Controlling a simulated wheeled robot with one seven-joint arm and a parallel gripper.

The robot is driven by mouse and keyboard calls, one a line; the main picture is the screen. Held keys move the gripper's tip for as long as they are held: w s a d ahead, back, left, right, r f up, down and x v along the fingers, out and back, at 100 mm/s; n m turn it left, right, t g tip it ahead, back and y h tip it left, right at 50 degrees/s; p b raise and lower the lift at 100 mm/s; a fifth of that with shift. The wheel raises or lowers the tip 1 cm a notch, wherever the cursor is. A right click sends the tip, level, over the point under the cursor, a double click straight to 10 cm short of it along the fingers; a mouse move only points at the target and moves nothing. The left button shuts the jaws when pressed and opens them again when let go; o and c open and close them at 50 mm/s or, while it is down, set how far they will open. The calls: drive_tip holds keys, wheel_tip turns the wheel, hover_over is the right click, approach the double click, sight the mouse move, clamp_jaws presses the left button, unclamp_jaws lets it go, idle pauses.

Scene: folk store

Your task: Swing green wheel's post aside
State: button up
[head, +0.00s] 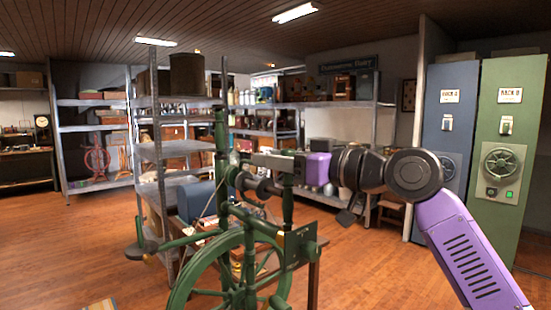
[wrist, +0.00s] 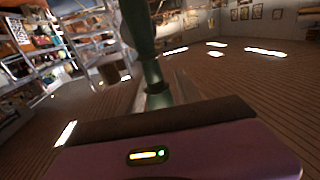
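The green spinning wheel stands in the foreground of the head view, with its large green wheel (head: 232,268) low down. A turned green post (head: 221,130) rises on its left, and a shorter green upright (head: 287,205) stands on its right. My gripper (head: 278,161) is level with the top of the right upright, coming in from the right, and overlaps it in the picture. In the wrist view a green post (wrist: 143,35) runs down to just in front of the purple gripper body, between grey finger shapes. Whether the fingers touch or clamp it is not clear.
A metal shelf (head: 160,152) stands close behind the wheel. A blue cabinet (head: 447,120) and a green cabinet (head: 503,150) stand at the right.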

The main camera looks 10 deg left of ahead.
clamp_jaws()
idle(1.2)
